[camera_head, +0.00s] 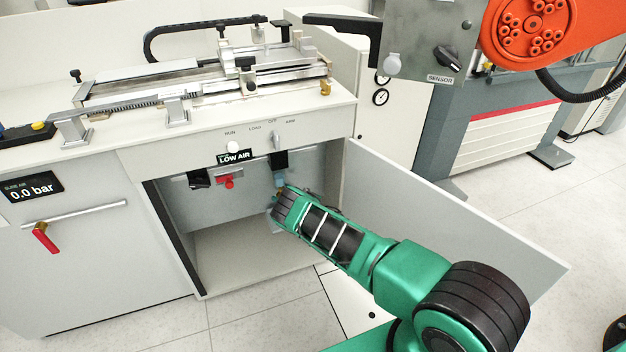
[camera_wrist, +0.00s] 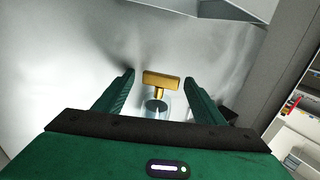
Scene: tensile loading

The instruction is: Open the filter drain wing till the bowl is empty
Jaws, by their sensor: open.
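The brass drain wing (camera_wrist: 161,80) shows in the wrist view as a T-shaped bar under the clear filter bowl (camera_wrist: 154,106). The bowl shows dark liquid or a dark part inside; its level is hard to tell. My gripper (camera_wrist: 160,84) is open, with one green finger on each side of the wing and a gap to both. In the head view the filter (camera_head: 280,180) hangs under a black block in the open cabinet. My gripper (camera_head: 277,205) reaches it from the right and hides the wing there.
The cabinet door (camera_head: 440,215) stands open to the right of my arm. A red valve handle (camera_head: 228,182) hangs left of the filter. The panel reads LOW AIR (camera_head: 234,157) and the gauge display (camera_head: 32,188) reads 0.0 bar. The cabinet floor (camera_head: 240,250) is clear.

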